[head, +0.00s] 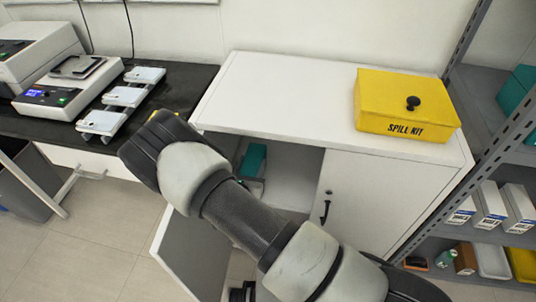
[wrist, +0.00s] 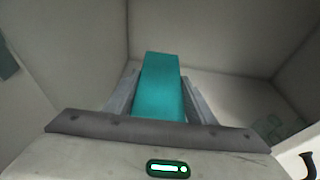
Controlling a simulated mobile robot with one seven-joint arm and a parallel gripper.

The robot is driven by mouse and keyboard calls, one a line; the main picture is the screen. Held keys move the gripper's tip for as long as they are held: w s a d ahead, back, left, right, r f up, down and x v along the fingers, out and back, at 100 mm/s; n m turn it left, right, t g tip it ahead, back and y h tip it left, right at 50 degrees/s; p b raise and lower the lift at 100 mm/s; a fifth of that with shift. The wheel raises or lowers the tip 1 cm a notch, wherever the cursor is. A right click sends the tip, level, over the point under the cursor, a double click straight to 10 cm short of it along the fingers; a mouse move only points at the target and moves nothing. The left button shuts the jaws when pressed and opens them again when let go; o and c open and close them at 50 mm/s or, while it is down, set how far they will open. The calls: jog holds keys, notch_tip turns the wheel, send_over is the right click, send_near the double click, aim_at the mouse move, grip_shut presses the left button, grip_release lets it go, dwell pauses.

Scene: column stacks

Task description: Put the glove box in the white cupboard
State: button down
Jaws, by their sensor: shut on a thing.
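The glove box is a teal block (wrist: 160,85). In the wrist view it stands between the two grey fingers of my gripper (wrist: 160,100), which is shut on it. In the head view the teal box (head: 253,160) shows inside the open left part of the white cupboard (head: 290,90), below its top. My arm hides most of the gripper there. The cupboard's left door (head: 192,262) stands open and its right door (head: 365,200) is shut. Pale inner walls surround the box in the wrist view. Whether its underside touches the cupboard floor cannot be told.
A yellow spill kit box (head: 405,105) sits on the cupboard top. A black bench (head: 180,88) with lab devices is at left, and a metal shelf rack (head: 490,120) with boxes at right. A grey bin (head: 25,185) stands at far left. The floor in front is clear at left.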

jog(key=w+d+b, duration=0.2)
jog(key=w, duration=1)
notch_tip(320, 180, down, 7)
jog(key=b, duration=0.3)
jog(key=shift+d, duration=0.2)
jog(key=c, duration=0.8)
grip_release()
jog(key=shift+f, duration=0.1)
jog(key=p+v, duration=0.3)
jog(key=v, duration=0.9)
